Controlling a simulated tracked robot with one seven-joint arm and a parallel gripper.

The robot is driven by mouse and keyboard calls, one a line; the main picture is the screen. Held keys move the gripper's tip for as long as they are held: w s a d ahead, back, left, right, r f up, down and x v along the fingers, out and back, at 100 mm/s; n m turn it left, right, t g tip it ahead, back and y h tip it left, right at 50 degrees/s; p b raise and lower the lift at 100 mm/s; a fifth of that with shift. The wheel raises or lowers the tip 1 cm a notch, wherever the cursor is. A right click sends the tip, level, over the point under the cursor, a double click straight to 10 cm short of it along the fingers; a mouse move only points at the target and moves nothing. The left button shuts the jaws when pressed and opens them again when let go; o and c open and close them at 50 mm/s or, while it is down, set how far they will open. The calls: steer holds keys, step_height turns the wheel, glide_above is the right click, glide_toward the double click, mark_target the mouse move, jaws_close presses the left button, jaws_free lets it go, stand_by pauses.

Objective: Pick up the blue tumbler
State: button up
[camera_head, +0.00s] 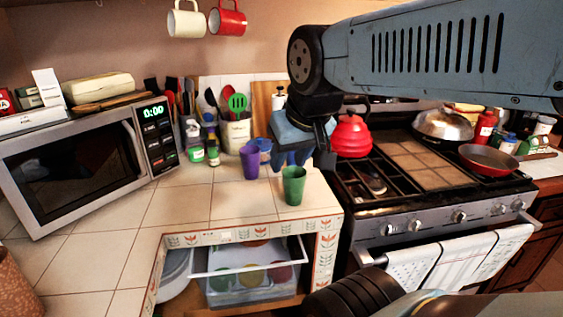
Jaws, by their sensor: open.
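A small blue tumbler (264,146) stands on the tiled counter, behind and right of a purple tumbler (250,163). The purple tumbler hides part of it. A green tumbler (293,186) stands nearer, by the counter's front edge. My gripper (297,158) hangs from the arm on the right, pointing down over the counter. It is open, right of the blue tumbler and above and behind the green one in the picture. Its jaws are small and dark here, and I cannot tell its exact distance from the blue tumbler.
A microwave (75,165) fills the left counter. A red kettle (351,137) and a red pan (488,159) stand on the stove (440,195) at right. Utensils in a holder (236,132) and bottles line the back. Bare tiles lie left of the tumblers.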

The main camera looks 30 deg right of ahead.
steer(key=shift+o, duration=1.2)
steer(key=shift+w+a, duration=0.15)
steer(key=shift+w, duration=0.05)
steer(key=o, duration=0.7)
steer(key=w+a+t, duration=0.1)
steer(key=w, duration=0.3)
steer(key=w+a+t+y, duration=0.1)
steer(key=w, duration=0.4)
steer(key=w+a+m+t, duration=0.1)
steer(key=w+a, duration=0.1)
steer(key=w, duration=0.2)
steer(key=shift+w+f+y, duration=0.15)
steer(key=shift+f+y, duration=0.1)
steer(key=shift+y, duration=0.15)
steer(key=shift+o, duration=0.7)
steer(key=w+d+f+m+t+h, duration=0.1)
steer(key=w+f+m+t, duration=0.1)
steer(key=w, duration=0.6)
steer(key=shift+w+d+m, duration=0.3)
steer(key=shift+d, duration=0.05)
steer(key=shift+w+d+f+m+g+h, duration=0.4)
steer(key=shift+w+d+f+m+h, duration=0.75)
steer(key=shift+w+d+f+h, duration=2.05)
steer(key=shift+w+d+f+m+g+h, duration=0.55)
steer(key=shift+w+d+f+m, duration=0.55)
steer(key=shift+d+f, duration=2.4)
steer(key=shift+w+d+f+m+g+h, duration=0.25)
steer(key=shift+w+d+f+m+h, duration=1.35)
steer(key=shift+d, duration=3.35)
